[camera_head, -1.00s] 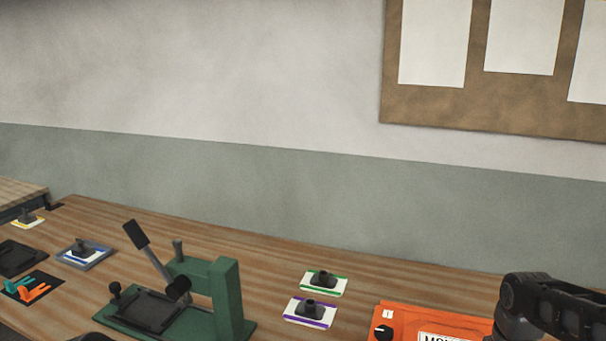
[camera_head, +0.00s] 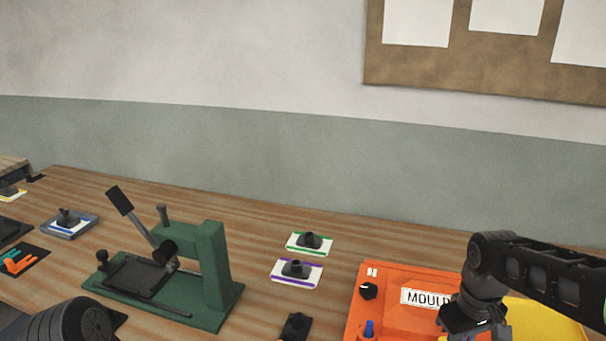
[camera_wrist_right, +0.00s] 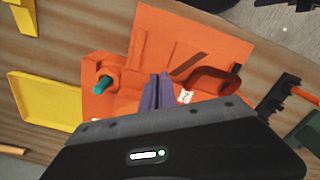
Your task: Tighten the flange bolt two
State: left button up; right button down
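The orange mould (camera_head: 410,275), with a label that starts "MOULD", lies at the lower right of the head view. A black knob (camera_head: 368,291) and a blue bolt (camera_head: 369,328) stand on its left side. In the right wrist view the orange mould (camera_wrist_right: 195,40) carries a teal bolt (camera_wrist_right: 103,85) and a small white tag (camera_wrist_right: 184,97), whose mark I cannot read surely. My right gripper (camera_wrist_right: 158,82) is over the mould, its purple fingers close together, with nothing visible between them. Which bolt is number two is unclear. My left gripper is out of view.
A yellow tray (camera_head: 540,315) is right of the mould. A green press (camera_head: 215,270) stands to the left. Green-edged (camera_head: 310,243) and purple-edged (camera_head: 297,271) cards with black pieces lie between. A black item (camera_head: 295,326) lies near the front. Bare wood lies behind.

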jog(key=shift+a, duration=0.3)
dwell(0.4)
jog(key=shift+s+a, duration=0.1)
jog(key=shift+s, duration=0.2)
notch_tip(320, 180, up, 6)
jog(key=p, duration=0.4)
jog(key=shift+p, duration=0.35)
